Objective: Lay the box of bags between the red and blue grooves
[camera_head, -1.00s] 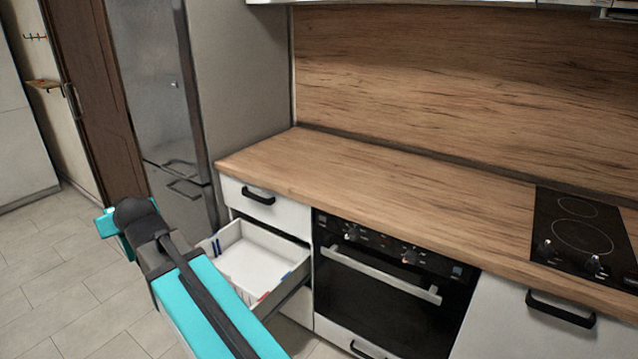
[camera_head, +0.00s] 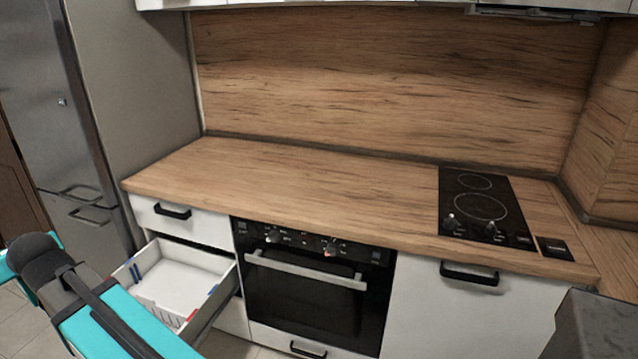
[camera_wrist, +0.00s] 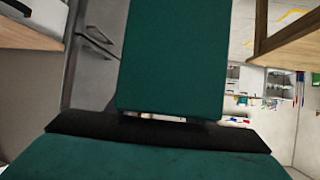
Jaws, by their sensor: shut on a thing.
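The open white drawer (camera_head: 152,246) left of the oven has coloured marks on its walls. Blue marks (camera_head: 136,271) show on its left wall. Another blue mark (camera_head: 213,290) and a red mark (camera_head: 190,316) show on its right side. The drawer's floor looks bare where visible; my arm covers its near left part. My gripper (camera_wrist: 155,134) shows only in the wrist view, very close, and is shut on the box of bags. Dark green surfaces and a black band fill that view; I cannot tell the box's outline from my own parts. The head view hides the gripper.
The wooden worktop (camera_head: 290,190) is clear up to the black hob (camera_head: 487,210). A closed drawer (camera_head: 195,222) sits above the open one. The oven (camera_head: 310,290) is right of it, the steel fridge (camera_head: 75,130) left. A dark grey block (camera_head: 595,325) stands at lower right.

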